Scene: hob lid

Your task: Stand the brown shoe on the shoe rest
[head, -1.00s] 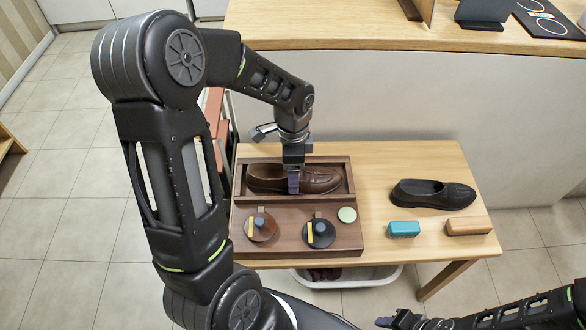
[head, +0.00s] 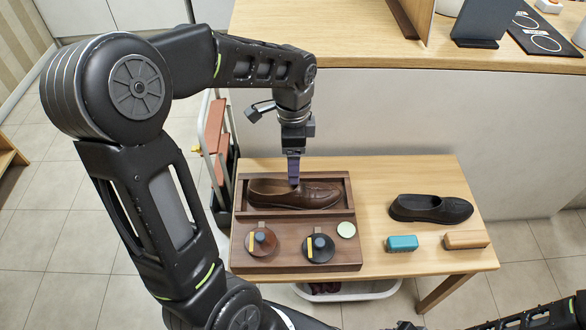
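The brown shoe (head: 312,197) lies sole down, toe to the right, in the framed recess at the back of a dark wooden tray (head: 243,207). I take this recess to be the shoe rest, though nothing marks it. My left gripper (head: 294,182) points down at the middle of the shoe, its fingertips at or just above the shoe's upper edge. Its fingers overlap in this view, so its opening and any contact are unclear. My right gripper (head: 405,326) is only partly visible at the bottom edge.
A black shoe (head: 430,208), teal block (head: 402,243) and wooden brush-like block (head: 466,239) are at right. Bare tabletop (head: 375,185) separates tray and black shoe.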

